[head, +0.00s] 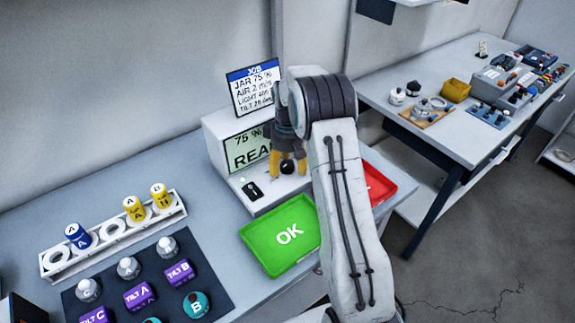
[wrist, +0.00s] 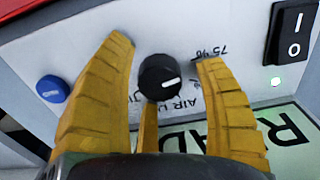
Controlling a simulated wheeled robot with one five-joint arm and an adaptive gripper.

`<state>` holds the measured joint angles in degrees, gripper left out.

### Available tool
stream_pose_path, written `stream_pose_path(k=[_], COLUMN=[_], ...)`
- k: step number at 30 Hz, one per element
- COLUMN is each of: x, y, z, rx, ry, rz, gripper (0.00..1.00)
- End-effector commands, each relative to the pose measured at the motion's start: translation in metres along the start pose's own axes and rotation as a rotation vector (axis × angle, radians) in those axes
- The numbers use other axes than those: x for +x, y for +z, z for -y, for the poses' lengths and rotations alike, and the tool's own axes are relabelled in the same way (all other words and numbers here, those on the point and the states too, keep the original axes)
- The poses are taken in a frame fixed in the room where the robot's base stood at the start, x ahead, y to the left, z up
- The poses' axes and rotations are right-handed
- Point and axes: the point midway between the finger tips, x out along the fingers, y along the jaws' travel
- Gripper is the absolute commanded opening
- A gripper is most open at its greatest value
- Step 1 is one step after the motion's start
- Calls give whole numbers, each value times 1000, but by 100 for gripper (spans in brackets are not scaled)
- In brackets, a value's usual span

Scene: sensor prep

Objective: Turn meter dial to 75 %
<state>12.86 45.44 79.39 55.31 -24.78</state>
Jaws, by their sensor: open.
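The meter (head: 214,146) is a white box on the bench, and its screen (head: 240,152) shows "75 %" with a second line beginning "REA", the rest hidden by my gripper. My gripper (head: 288,172) has yellow fingers and is open in front of the meter. In the wrist view, the black dial (wrist: 160,77) sits between the spread fingers of my gripper (wrist: 166,52). I cannot tell whether a finger touches it. The dial's white mark points right, towards a printed "75 %" label (wrist: 209,52).
A blue knob (wrist: 53,88) and a rocker switch (wrist: 291,36) flank the dial. A green OK tray (head: 270,262) and red tray (head: 378,186) lie in front. A jar rack (head: 75,262) is left.

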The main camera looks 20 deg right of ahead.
Motion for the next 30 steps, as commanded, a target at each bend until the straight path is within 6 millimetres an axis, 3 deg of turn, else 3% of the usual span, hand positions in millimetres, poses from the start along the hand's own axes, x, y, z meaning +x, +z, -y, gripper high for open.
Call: stream_pose_path(k=[8,21,30], x=[-8,-78,-112], y=[-1,-1,-1], z=[0,0,0], rx=[0,0,0], ry=[1,2,1], rz=[-3,-5,-2], gripper=[64,64,64])
